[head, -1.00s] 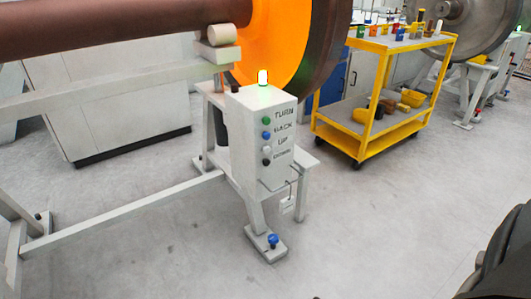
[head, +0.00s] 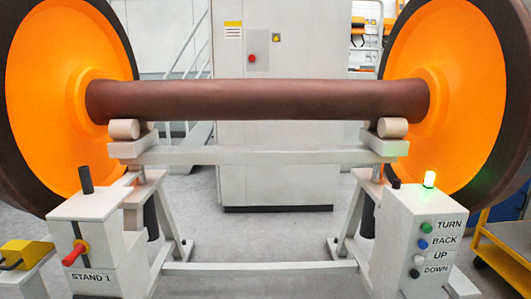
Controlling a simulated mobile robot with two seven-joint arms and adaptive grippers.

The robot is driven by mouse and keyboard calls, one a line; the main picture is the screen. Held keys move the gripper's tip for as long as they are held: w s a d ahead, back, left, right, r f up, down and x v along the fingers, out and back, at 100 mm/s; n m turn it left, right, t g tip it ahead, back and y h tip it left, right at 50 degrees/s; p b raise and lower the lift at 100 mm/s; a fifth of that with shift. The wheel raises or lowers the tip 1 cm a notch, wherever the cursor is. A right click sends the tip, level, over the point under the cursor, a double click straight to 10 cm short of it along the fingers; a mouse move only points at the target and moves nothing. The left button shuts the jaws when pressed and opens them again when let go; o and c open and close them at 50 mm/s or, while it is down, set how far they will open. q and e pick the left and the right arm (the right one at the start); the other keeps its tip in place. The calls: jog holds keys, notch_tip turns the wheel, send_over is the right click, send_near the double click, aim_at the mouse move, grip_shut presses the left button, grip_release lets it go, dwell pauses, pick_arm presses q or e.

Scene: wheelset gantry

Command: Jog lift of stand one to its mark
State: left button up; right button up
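Stand one (head: 265,155) is a white frame in the middle of the head view, with a wheelset on it. The brown axle (head: 260,100) lies across, apparently on pale rollers (head: 124,129), between two large orange wheels. The control box (head: 420,242) at the right has a green button (head: 427,227) for TURN, blue for BACK, white (head: 418,259) for UP and black (head: 414,273) for DOWN. A lit lamp (head: 430,179) stands on it. The left post (head: 92,235) is labelled STAND 1 and has a red handle (head: 76,253) beside a dark vertical slot. Neither gripper shows.
A grey cabinet (head: 275,165) with a red button stands behind the axle. A staircase rail (head: 190,60) is behind at the left. A yellow trolley (head: 503,248) shows at the right edge. A yellow block (head: 27,253) sits at the left edge. Floor shows between the stand's legs.

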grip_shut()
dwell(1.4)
